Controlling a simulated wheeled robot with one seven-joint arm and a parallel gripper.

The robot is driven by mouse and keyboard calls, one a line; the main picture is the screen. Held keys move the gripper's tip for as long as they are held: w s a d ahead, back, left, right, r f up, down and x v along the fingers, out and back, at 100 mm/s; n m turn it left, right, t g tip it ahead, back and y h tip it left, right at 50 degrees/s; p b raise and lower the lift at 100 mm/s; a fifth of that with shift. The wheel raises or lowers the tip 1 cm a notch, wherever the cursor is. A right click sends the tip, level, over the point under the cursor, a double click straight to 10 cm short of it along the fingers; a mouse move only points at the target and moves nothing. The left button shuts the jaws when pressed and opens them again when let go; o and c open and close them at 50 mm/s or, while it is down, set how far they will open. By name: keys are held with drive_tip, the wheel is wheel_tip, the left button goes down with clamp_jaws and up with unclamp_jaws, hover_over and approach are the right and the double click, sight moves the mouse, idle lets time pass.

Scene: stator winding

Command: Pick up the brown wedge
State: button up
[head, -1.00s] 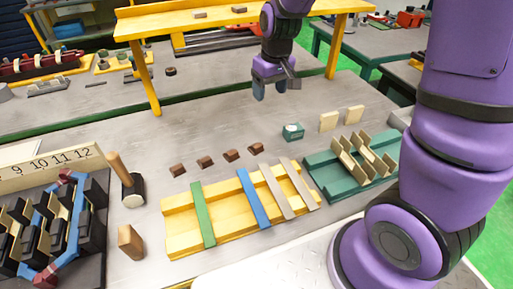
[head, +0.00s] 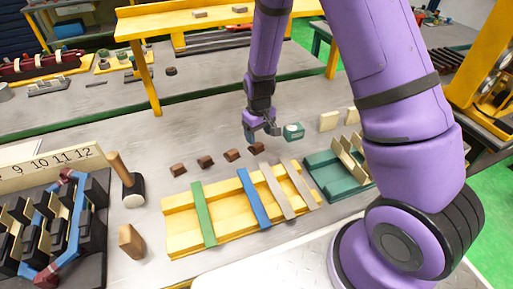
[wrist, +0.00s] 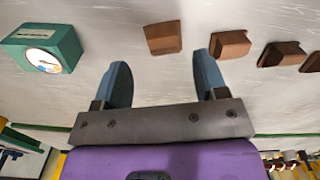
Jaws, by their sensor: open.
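Several brown wedges lie in a row on the grey bench. In the head view they are a far-left wedge (head: 178,170), a second (head: 205,162), a third (head: 231,155) and a right-hand one (head: 256,149). My gripper (head: 261,136) is open and empty, above the bench close to the right-hand wedge. In the wrist view my gripper (wrist: 162,80) has its two blue fingers apart. One brown wedge (wrist: 163,38) lies beyond the fingertips, toward the right finger. More wedges (wrist: 230,44) lie to the right.
A teal dial box (head: 293,131) stands just right of my gripper. A yellow tray (head: 180,232) with green, blue and grey strips lies in front of the wedges. A teal rack (head: 322,168) and a mallet (head: 132,195) flank it. A yellow shelf (head: 150,85) stands behind.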

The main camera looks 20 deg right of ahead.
sight(258, 145)
drive_tip(key=shift+s+a+f, duration=0.15)
drive_tip(key=shift+f, duration=2.55)
drive_tip(key=c, duration=1)
